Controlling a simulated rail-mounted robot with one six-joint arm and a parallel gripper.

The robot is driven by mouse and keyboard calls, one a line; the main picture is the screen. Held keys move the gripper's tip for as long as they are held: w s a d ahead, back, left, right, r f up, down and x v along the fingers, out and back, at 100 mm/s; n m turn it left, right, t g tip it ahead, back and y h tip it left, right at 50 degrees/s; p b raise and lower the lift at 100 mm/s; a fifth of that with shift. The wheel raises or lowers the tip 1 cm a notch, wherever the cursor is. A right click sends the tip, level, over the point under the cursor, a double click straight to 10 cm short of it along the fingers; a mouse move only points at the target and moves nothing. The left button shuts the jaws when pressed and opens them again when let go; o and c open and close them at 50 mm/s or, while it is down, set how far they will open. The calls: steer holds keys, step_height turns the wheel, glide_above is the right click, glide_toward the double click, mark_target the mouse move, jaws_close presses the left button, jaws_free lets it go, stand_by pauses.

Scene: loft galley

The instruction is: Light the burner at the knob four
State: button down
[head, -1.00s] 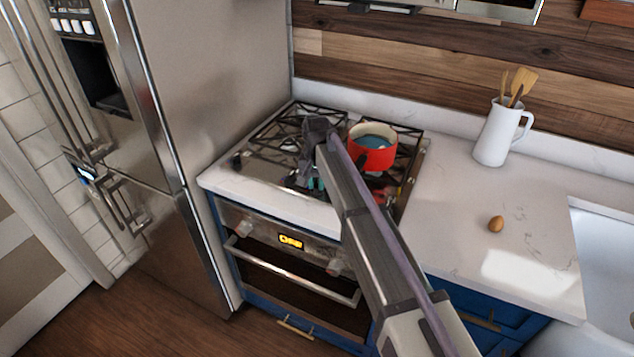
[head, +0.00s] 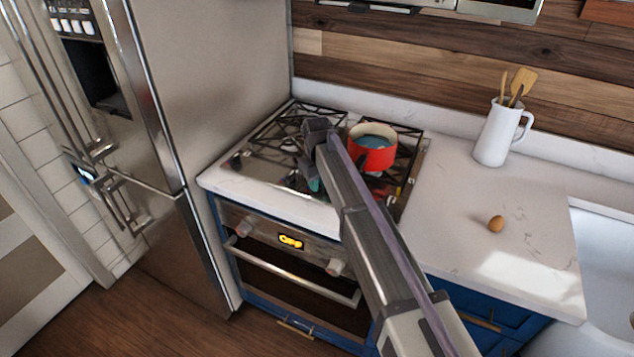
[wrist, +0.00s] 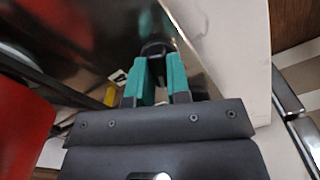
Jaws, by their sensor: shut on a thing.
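My gripper (head: 315,185) reaches down over the front part of the cooktop (head: 265,172). In the wrist view its two teal fingers (wrist: 160,62) are closed around a dark knob (wrist: 156,47) on the shiny cooktop surface. My arm hides this knob in the head view, and I cannot read its number. Another dark knob (head: 236,161) stands free at the cooktop's left front. A red pot (head: 372,155) with bluish contents sits on the right-hand grates, and part of it shows in the wrist view (wrist: 20,125). No flame is clearly visible.
The oven front (head: 280,240) has a lit orange display and knobs below the cooktop. A steel fridge (head: 225,110) stands close at left. On the right counter are a white utensil jug (head: 495,140) and a brown egg (head: 496,224). The counter between them is free.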

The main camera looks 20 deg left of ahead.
steer(key=shift+n, duration=0.5)
steer(key=c, duration=1.1)
jaws_free()
